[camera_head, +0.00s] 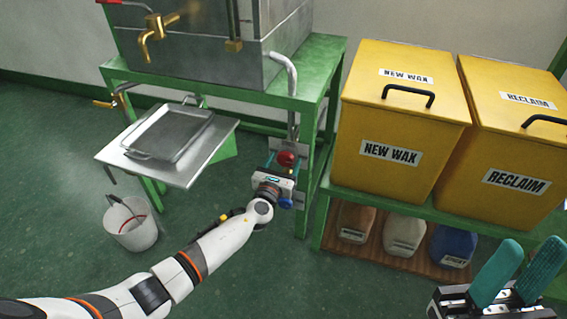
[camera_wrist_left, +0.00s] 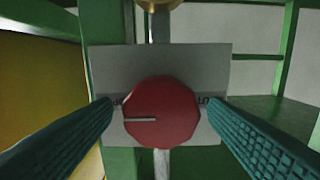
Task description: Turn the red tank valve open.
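The red tank valve is a round red knob (camera_head: 286,158) on the pipe beside the green stand. Lettering on the plate is mostly hidden. My left gripper (camera_wrist_left: 158,104) is open, with one teal finger on each side of the knob; thin gaps seem to show, and I cannot tell whether either finger touches. My right gripper (camera_head: 523,262) is open and empty at the lower right of the head view.
A metal tank (camera_head: 210,50) with a brass tap (camera_head: 153,40) stands on a green frame (camera_head: 318,75). A tray (camera_head: 173,135) and white bucket (camera_head: 143,235) are at left. Yellow bins (camera_head: 385,145) stand at right. A blue knob (camera_head: 285,203) is close to my left wrist.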

